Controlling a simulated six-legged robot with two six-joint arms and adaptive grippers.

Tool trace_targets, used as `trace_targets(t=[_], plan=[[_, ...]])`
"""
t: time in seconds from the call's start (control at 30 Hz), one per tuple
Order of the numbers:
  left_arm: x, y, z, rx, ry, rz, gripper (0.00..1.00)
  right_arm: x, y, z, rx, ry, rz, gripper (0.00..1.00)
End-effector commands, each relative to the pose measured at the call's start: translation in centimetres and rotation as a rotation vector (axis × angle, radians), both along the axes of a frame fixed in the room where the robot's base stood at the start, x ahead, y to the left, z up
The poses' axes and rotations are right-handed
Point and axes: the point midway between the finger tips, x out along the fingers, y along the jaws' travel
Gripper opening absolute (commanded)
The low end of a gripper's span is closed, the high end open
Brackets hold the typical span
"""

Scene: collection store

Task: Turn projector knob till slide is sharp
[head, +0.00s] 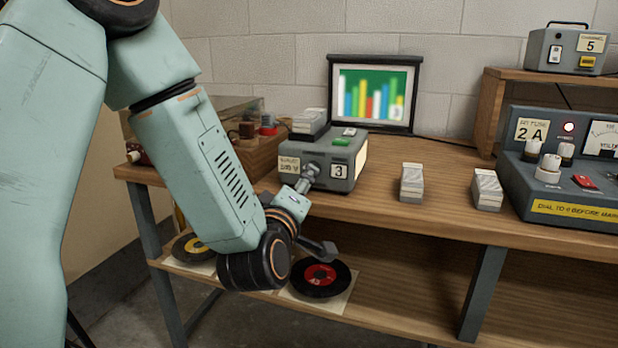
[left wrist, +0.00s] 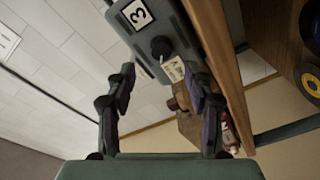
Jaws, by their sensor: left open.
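The grey projector (head: 352,158), with a number 3 plate, stands on the wooden bench. Its dark knob (left wrist: 161,46) sits on the front face between the 3 plate and a pale label. In the head view the knob (head: 311,170) is partly covered by my gripper. My left gripper (left wrist: 159,78) is open, its fingers either side of the line to the knob, which shows beyond the tips; I cannot tell if they touch it. The screen (head: 374,94) behind shows coloured bars on green; their edges look slightly soft. My right gripper is not in view.
Two pale slide stacks (head: 412,182) (head: 487,189) stand right of the projector. A blue-grey power unit (head: 570,190) is at far right, a grey box marked 5 (head: 567,50) on a shelf. A wooden box (head: 262,150) stands left. Records (head: 320,278) lie on the lower shelf.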

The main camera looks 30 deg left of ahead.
Motion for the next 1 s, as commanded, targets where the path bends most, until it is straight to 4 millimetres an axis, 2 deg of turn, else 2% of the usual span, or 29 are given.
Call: trace_targets(t=[0.2,0.4,0.8,1.0], plan=[[3.3,1.2,-0.2,0.002,0.000,0.001,0.53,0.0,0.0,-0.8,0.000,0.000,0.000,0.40],[5.4,1.9,-0.2,0.002,0.003,-0.001,0.53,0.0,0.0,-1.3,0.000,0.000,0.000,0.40],[6.1,2.1,-0.1,0.003,0.004,-0.002,0.53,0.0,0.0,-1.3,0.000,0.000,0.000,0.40],[6.1,2.1,-0.1,0.003,0.004,-0.002,0.35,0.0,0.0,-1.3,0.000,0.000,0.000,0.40]])
